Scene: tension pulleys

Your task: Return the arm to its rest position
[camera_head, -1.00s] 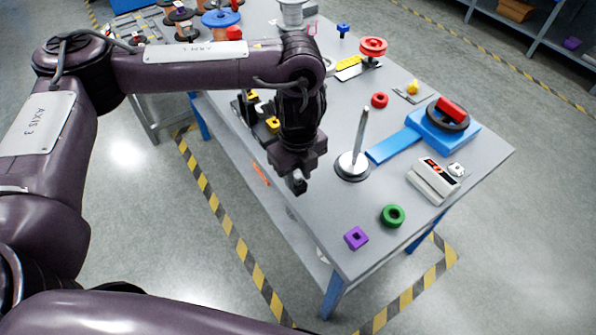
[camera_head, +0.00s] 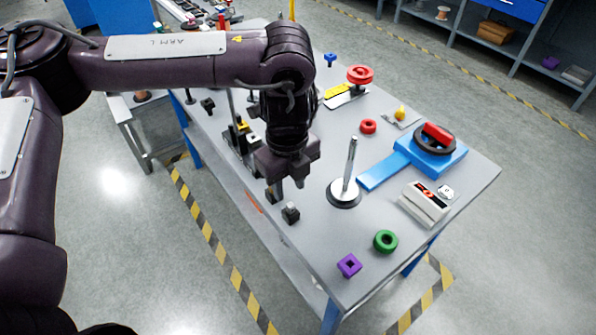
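My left arm (camera_head: 170,62) comes in from the left, and its dark purple forearm reaches across the far part of the grey table (camera_head: 300,245). My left gripper (camera_head: 285,190) points down over the table's near left side. Its two fingers look apart, with nothing visible between them. A small dark block (camera_head: 290,213) shows just below the fingertips; I cannot tell whether they touch it. A metal post on a round base (camera_head: 345,192) stands upright to the right of the gripper. My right gripper is out of view.
A blue fixture with a black ring and red block (camera_head: 455,158) sits at the right. A white box (camera_head: 424,204), green ring (camera_head: 385,241), purple square piece (camera_head: 349,265) and red ring (camera_head: 368,126) lie on the table. Shelves (camera_head: 480,40) stand beyond open floor.

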